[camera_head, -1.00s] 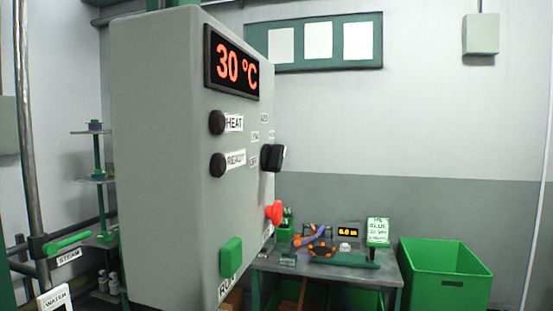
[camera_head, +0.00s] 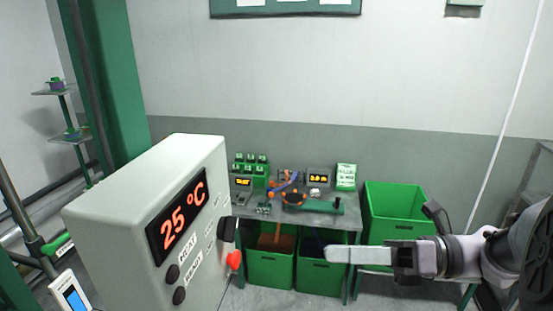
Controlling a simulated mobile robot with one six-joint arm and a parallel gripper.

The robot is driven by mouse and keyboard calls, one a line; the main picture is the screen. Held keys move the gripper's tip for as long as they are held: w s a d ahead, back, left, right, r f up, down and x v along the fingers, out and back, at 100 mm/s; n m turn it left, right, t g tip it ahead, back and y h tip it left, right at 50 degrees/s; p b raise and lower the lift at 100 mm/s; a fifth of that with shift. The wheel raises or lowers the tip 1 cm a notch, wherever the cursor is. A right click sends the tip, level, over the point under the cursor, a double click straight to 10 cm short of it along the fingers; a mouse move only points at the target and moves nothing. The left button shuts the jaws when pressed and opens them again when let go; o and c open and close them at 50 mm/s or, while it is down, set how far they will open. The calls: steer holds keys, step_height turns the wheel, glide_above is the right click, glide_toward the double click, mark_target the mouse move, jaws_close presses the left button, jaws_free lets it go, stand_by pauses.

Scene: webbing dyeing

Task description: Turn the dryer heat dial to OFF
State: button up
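The grey dryer control box (camera_head: 110,235) stands in the left foreground, with its panel facing right. Its display (camera_head: 178,222) reads 25 °C in red. The black dial (camera_head: 228,232) sticks out at the panel's right edge, seen from the side. Its pointer setting and the small labels beside it cannot be read. Two dark round lamps are below the display, the heat lamp (camera_head: 172,274) and the ready lamp (camera_head: 179,296); neither glows. My gripper (camera_head: 340,255) is to the right of the dial, clear of it, its fingers pointing left. Its fingers overlap from this side, so their opening is hidden.
A red push button (camera_head: 234,261) sits just below the dial. Behind is a grey workbench (camera_head: 335,222) with small devices. Green bins are under it, and another green bin (camera_head: 395,212) stands right. Open space lies between the box and my gripper.

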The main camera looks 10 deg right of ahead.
mark_target(228, 229)
steer(key=w+a, duration=0.3)
steer(key=a, duration=0.4)
steer(key=w+a+r+m+t+p, duration=0.1)
steer(key=w+a, duration=0.2)
steer(key=a, duration=0.5)
steer(key=shift+w+a+p, duration=0.15)
steer(key=shift+w+p, duration=0.15)
steer(key=shift+w, duration=0.1)
steer(key=shift+r, duration=0.1)
jaws_close()
